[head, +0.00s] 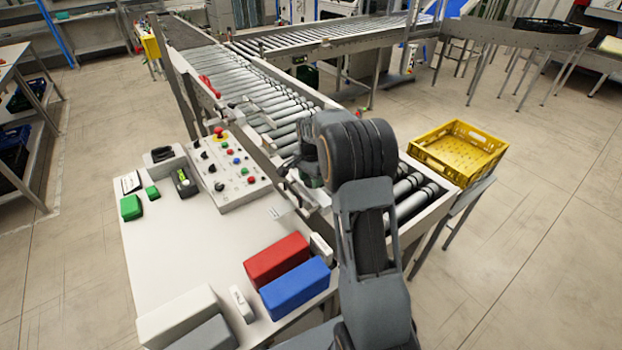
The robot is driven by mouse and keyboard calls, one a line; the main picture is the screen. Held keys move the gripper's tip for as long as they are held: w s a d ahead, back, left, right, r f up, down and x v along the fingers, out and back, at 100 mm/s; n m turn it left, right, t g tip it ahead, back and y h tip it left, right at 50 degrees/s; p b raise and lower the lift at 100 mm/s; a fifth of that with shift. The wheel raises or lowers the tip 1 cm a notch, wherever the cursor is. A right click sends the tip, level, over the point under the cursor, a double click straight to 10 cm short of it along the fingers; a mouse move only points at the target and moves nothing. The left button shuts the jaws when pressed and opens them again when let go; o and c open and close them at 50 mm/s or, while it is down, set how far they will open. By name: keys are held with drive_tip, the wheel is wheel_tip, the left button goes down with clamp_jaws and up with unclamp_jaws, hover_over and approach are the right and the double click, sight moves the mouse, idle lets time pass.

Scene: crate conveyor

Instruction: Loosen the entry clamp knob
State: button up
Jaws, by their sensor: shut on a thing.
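My gripper (306,176) is at the near side rail of the roller conveyor (270,110), just right of the control panel. My own wrist and forearm cover much of it. It is shut at the clamp hardware on the rail, around the entry clamp knob. The knob itself is hidden behind the gripper and wrist, so its turn and tightness cannot be seen. Pale metal parts of the clamp (296,192) show just left of and below the gripper.
A control panel (228,170) with buttons and knobs stands on the white table (175,245). Red (277,259) and blue (295,287) boxes lie near my arm. A yellow crate (457,152) sits right of the conveyor end. Open floor lies to the right.

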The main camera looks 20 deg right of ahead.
drive_tip(key=n+b, duration=0.1)
drive_tip(key=n, duration=0.2)
drive_tip(key=shift+n, duration=0.4)
drive_tip(key=n+b, duration=0.1)
drive_tip(key=n, duration=0.3)
drive_tip(key=shift+n, duration=0.3)
drive_tip(key=n, duration=0.4)
drive_tip(key=shift+n+b, duration=0.4)
drive_tip(key=shift+n, duration=2)
drive_tip(key=o, duration=0.9)
wheel_tip(320, 180, up, 14)
drive_tip(key=shift+f+b, duration=0.1)
drive_tip(key=shift+b, duration=0.35)
